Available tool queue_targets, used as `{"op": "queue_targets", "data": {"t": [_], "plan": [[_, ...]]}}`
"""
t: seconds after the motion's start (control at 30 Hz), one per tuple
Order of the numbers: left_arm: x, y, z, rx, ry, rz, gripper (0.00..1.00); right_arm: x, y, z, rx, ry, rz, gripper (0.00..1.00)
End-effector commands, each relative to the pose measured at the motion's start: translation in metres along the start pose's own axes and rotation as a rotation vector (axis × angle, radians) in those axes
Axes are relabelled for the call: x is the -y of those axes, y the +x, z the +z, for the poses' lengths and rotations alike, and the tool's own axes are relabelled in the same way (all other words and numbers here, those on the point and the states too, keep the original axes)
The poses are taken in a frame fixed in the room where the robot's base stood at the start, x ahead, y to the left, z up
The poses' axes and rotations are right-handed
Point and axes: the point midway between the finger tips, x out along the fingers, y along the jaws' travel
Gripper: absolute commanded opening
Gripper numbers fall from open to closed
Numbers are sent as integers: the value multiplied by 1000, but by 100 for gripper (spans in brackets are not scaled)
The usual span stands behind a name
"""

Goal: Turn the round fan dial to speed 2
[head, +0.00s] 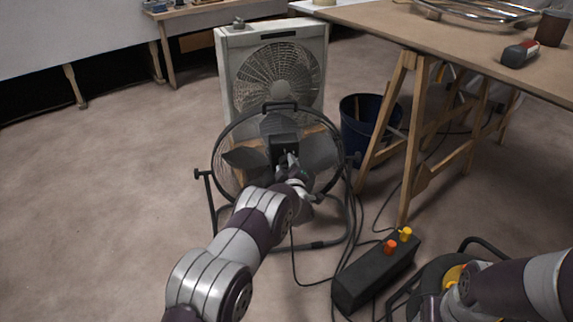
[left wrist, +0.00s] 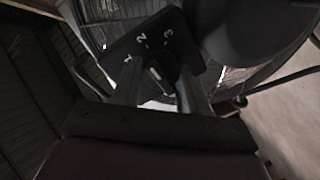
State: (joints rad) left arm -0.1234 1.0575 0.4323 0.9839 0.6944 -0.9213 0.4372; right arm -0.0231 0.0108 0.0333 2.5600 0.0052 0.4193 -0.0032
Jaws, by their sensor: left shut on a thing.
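The dark round floor fan (head: 238,158) stands in the middle of the head view, with a dark control box (head: 284,143) at its centre. In the left wrist view, the box's plate (left wrist: 122,45) shows printed numbers; 2 and 3 are readable, and another mark is to their left. The round dial (left wrist: 165,68) sits below the numbers, with a pale pointer line on it. I cannot tell exactly which number the line meets. My left gripper (left wrist: 163,90) is shut on the dial, one finger on each side. In the head view, my left gripper (head: 292,170) covers the dial.
A pale box fan (head: 222,60) stands behind the round fan. A dark blue bucket (head: 362,135) and a wooden trestle table (head: 400,28) are on the right. A black power box (head: 372,275) with orange and yellow plugs and loose cables lies on the floor. Open floor is left.

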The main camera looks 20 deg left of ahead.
Motion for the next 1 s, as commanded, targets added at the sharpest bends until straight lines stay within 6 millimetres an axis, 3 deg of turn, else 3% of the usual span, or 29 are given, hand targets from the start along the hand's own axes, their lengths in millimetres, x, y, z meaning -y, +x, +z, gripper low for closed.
{"op": "queue_targets", "data": {"t": [0.67, 0.7, 0.77, 1.0], "plan": [[1, -1, 2, -1, 60, -5, 13, 0, -3, 0, 0, 0, 0, 67], [1, -1, 2, -1, 60, -5, 50, 0, -3, 0, 0, 0, 0, 67], [1, 0, 2, -1, 60, -5, 69, 0, -3, 0, 0, 0, 0, 67], [0, 0, 1, -3, 59, -4, 69, 0, -3, 0, 0, 0, 0, 67]]}}
